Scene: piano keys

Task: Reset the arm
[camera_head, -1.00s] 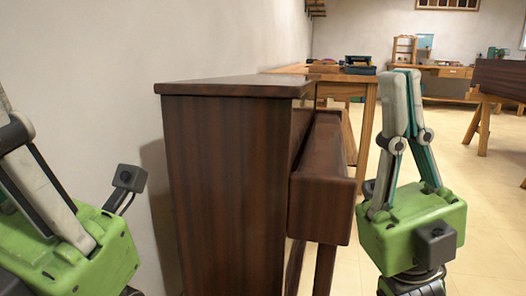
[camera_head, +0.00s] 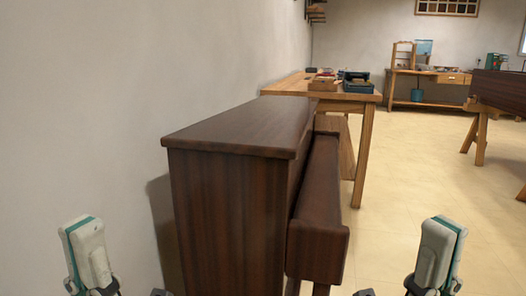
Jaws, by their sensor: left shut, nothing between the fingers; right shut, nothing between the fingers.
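My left gripper (camera_head: 84,236) is at the bottom left, in front of the pale wall. Its pale fingers are together and hold nothing. My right gripper (camera_head: 440,240) is at the bottom right, over the tiled floor in the picture. Its fingers are also together and empty. Both point upward, and their green bodies are below the picture edge. The dark brown piano (camera_head: 222,214) stands between them, seen from its end. Its keyboard part (camera_head: 318,222) juts out to the right. No keys can be made out.
A wooden workbench (camera_head: 368,130) with a blue tool box (camera_head: 357,84) stands beyond the piano. Another bench (camera_head: 438,84) is at the far wall. A dark piece on trestles (camera_head: 500,92) is at the right. The floor (camera_head: 425,170) right of the piano is clear.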

